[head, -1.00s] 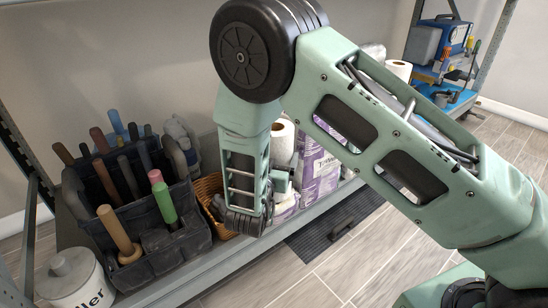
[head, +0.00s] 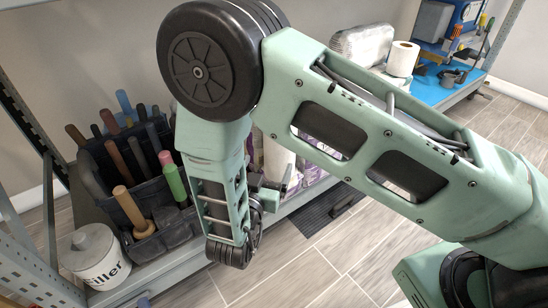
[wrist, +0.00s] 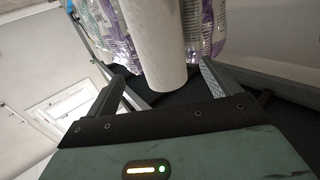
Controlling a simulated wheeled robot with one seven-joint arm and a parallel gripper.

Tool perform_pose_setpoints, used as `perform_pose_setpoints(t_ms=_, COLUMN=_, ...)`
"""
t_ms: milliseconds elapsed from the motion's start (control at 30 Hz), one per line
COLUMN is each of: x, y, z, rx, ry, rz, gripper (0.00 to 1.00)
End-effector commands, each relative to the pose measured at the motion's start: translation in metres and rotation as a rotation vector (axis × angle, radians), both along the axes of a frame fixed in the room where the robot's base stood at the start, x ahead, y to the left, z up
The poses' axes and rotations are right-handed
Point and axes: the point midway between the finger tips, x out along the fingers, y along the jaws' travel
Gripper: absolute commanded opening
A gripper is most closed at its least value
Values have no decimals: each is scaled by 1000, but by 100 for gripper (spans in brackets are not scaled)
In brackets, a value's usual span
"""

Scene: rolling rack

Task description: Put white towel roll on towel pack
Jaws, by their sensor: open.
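A white towel roll (wrist: 158,45) stands out between the two fingers of my gripper (wrist: 168,88) in the wrist view. The fingers are open, one on each side of its near end; whether they touch it I cannot tell. In the head view the roll (head: 278,160) shows partly behind my arm, with my gripper (head: 282,188) beside it. Clear-wrapped packs with purple print (wrist: 205,28) lie just beyond the roll. In the head view they are mostly hidden by my arm. A white wrapped pack (head: 360,45) sits farther back; I cannot tell which is the towel pack.
Another white roll (head: 403,58) stands near the white pack. A dark tool caddy (head: 150,190) and a white filler tub (head: 97,258) stand at the left on the rack shelf. A blue shelf (head: 440,92) is at the right. Tiled floor lies open in front.

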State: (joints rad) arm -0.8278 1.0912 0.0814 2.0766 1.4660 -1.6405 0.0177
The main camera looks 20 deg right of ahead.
Motion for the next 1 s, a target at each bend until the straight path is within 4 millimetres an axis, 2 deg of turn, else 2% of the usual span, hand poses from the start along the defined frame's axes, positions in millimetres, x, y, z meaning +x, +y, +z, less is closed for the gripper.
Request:
perform_pose_setpoints(t_ms=167, x=13, y=17, z=3, rx=150, ry=107, rz=78, gripper=88)
perform_pose_setpoints(t_ms=267, x=22, y=44, z=8, rx=309, ry=249, rz=199, gripper=88)
perform_pose_setpoints(t_ms=367, x=19, y=77, z=21, rx=449, ry=416, rz=362, gripper=88)
perform_pose_setpoints(t_ms=467, x=0, y=106, z=41, rx=536, ry=588, rz=533, gripper=88)
perform_pose_setpoints(t_ms=567, x=-31, y=125, z=64, rx=565, ry=763, rz=704, gripper=88)
perform_pose_setpoints(t_ms=600, x=-47, y=129, z=73, rx=559, ry=835, rz=769, gripper=88)
perform_pose_setpoints(t_ms=667, x=-74, y=129, z=87, rx=532, ry=943, rz=861, gripper=88)
perform_pose_setpoints(t_ms=767, x=-121, y=115, z=106, rx=441, ry=1126, rz=982, gripper=88)
perform_pose_setpoints(t_ms=900, x=-181, y=71, z=123, rx=252, ry=1363, rz=1063, gripper=88)
perform_pose_setpoints(t_ms=1000, x=-210, y=37, z=131, rx=123, ry=1489, rz=1064, gripper=88)
